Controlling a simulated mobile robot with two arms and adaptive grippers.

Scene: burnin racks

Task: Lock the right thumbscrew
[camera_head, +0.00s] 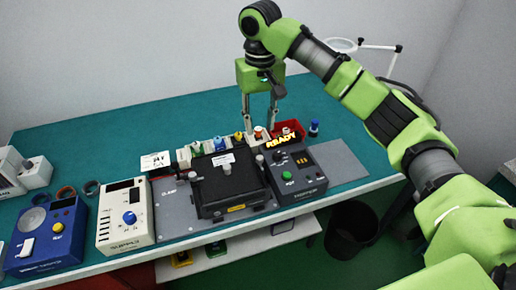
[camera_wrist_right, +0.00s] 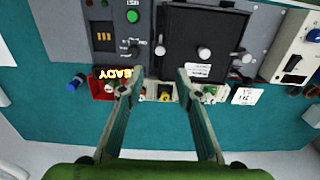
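A black fixture box (camera_head: 230,188) sits on a grey base plate (camera_head: 175,220) in the head view. Pale thumbscrews stand along its back edge. The right one (camera_head: 259,160) is by its back right corner, next to the control panel (camera_head: 305,187); it also shows in the wrist view (camera_wrist_right: 160,48), left of the box (camera_wrist_right: 190,25). My right gripper (camera_head: 260,134) points down behind the box, open and empty, its fingers apart. In the wrist view the right gripper (camera_wrist_right: 152,84) is short of the thumbscrews, touching none. My left gripper is not in view.
A row of small bins with coloured knobs (camera_head: 239,136) and a red bin (camera_head: 290,128) lie behind the box, under my right gripper. Glowing "READY" lettering (camera_head: 281,140) shows above the panel. A white supply unit (camera_head: 125,222) and a blue unit (camera_head: 48,240) stand left.

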